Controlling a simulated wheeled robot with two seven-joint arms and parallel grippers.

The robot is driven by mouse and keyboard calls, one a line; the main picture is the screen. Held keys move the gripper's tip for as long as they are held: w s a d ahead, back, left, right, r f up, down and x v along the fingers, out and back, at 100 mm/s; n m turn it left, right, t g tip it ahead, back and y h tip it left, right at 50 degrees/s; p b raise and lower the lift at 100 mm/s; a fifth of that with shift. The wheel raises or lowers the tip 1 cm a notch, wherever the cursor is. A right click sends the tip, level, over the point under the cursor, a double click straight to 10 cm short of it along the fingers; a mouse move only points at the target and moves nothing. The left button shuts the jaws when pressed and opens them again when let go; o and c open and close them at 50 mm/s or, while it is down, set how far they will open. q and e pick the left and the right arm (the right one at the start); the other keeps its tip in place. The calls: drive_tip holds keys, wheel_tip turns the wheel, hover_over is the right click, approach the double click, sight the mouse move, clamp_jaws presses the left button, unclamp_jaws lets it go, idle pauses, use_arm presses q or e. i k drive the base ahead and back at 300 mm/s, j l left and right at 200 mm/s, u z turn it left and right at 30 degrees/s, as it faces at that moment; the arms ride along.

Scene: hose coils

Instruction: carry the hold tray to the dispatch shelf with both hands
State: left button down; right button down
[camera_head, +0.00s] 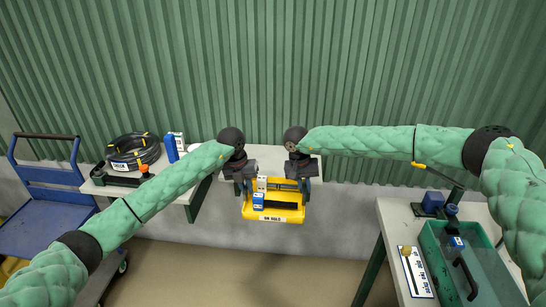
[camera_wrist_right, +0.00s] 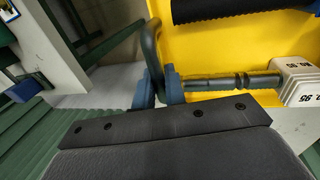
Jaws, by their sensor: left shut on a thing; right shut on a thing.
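The yellow hold tray (camera_head: 274,215) hangs level between my two grippers in the middle of the head view, with an "ON HOLD" label on its front. Blue, white and black items lie in it. My left gripper (camera_head: 244,183) is shut on the tray's left handle. My right gripper (camera_head: 303,182) is shut on its right handle. In the right wrist view the blue fingers (camera_wrist_right: 159,90) close around the dark handle (camera_wrist_right: 152,45) beside the yellow tray wall (camera_wrist_right: 210,45). A pale shelf (camera_head: 316,170) is behind the tray, partly hidden by my grippers; I cannot tell whether they touch.
A left table (camera_head: 187,193) bears a black hose coil (camera_head: 133,152), a blue-and-white box (camera_head: 171,147) and a dark tool. A blue cart (camera_head: 45,232) stands further left. A right table (camera_head: 393,225) holds a green case (camera_head: 440,262) and a card (camera_head: 416,272). Floor between the tables is clear.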

sight(273, 163)
drive_tip(key=i, duration=0.9)
